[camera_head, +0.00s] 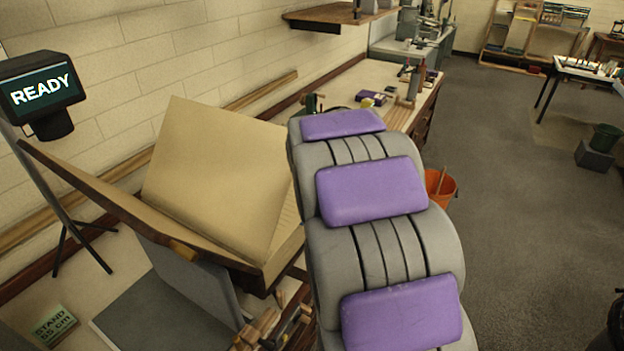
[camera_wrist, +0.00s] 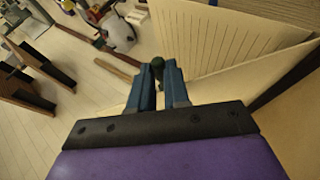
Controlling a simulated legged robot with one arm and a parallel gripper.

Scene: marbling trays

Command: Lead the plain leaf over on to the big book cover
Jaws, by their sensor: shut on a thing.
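The plain leaf (camera_head: 220,180) is a broad tan sheet standing raised and tilted from the open big book. The book cover (camera_head: 115,200) is a brown-edged board, leaning open at the left of the leaf. A lined page (camera_head: 287,218) shows at the leaf's right. In the wrist view, the lined page (camera_wrist: 225,38) is at upper right, with a plain cream surface below it. My gripper (camera_wrist: 160,75) has its blue fingers close together on a small dark green piece (camera_wrist: 157,65) beside the pages. I cannot tell whether this piece is fixed to the leaf. My arm hides the gripper in the head view.
A screen reading READY (camera_head: 40,95) stands on a tripod at left. A grey stand (camera_head: 190,285) is under the book, beside a green sign (camera_head: 54,325). A tool-covered workbench (camera_head: 370,85) runs behind along the wall. An orange bucket (camera_head: 440,186) and open floor lie right.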

